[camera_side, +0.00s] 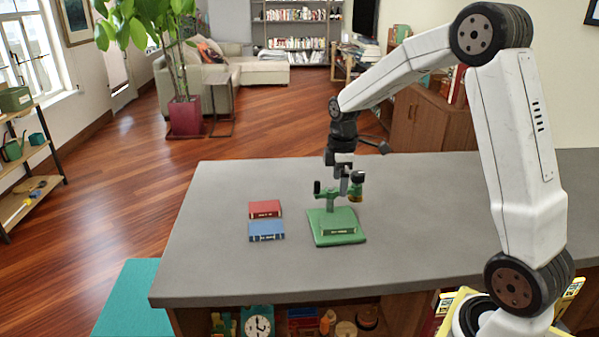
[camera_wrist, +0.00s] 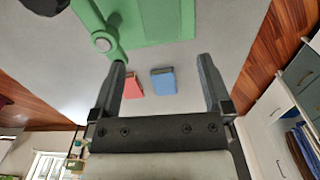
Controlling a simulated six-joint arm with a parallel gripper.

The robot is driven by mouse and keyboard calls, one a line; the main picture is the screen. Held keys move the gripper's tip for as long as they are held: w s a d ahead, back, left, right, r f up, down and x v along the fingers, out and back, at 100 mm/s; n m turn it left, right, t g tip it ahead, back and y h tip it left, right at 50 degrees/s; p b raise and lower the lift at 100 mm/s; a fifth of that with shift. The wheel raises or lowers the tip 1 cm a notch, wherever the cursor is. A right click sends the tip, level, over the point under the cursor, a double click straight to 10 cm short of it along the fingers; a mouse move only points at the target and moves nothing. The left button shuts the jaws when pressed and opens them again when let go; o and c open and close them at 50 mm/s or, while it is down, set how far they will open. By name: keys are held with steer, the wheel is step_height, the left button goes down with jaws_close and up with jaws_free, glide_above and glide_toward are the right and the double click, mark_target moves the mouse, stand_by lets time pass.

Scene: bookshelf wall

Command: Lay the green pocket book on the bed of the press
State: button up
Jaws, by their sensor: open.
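The green press (camera_side: 318,237) stands on the grey counter, with its post and arm rising at the back of its bed. The green pocket book (camera_side: 341,221) appears to lie flat on the bed, its labelled spine toward the side camera. My gripper (camera_side: 349,190) is above the book, near the press arm, pointing down; its jaws are open and look empty. The wrist view shows the two spread fingers (camera_wrist: 162,62) with nothing between them close up, and the green press (camera_wrist: 160,22) at the top. Book and bed are hard to tell apart there.
A red book (camera_side: 265,209) and a blue book (camera_side: 266,231) lie left of the press; the wrist view shows the red one (camera_wrist: 133,86) and the blue one (camera_wrist: 163,81). The grey counter (camera_side: 420,220) is clear to the right. The press post and arm stand close beside my gripper.

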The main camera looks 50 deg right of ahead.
stand_by(0.6)
steer(key=s+a+f+m+t, duration=0.1)
steer(key=s+a+f+m, duration=0.1)
steer(key=s+a+m, duration=0.2)
steer(key=s+a+f+m+t, duration=0.1)
steer(key=s+a+f+m, duration=0.2)
steer(key=s+a+m, duration=0.2)
steer(key=s+a, duration=0.3)
steer(key=a, duration=0.3)
steer(key=shift+s+a+f+t, duration=0.15)
steer(key=shift+s+a+t, duration=0.15)
steer(key=shift+s+a, duration=0.05)
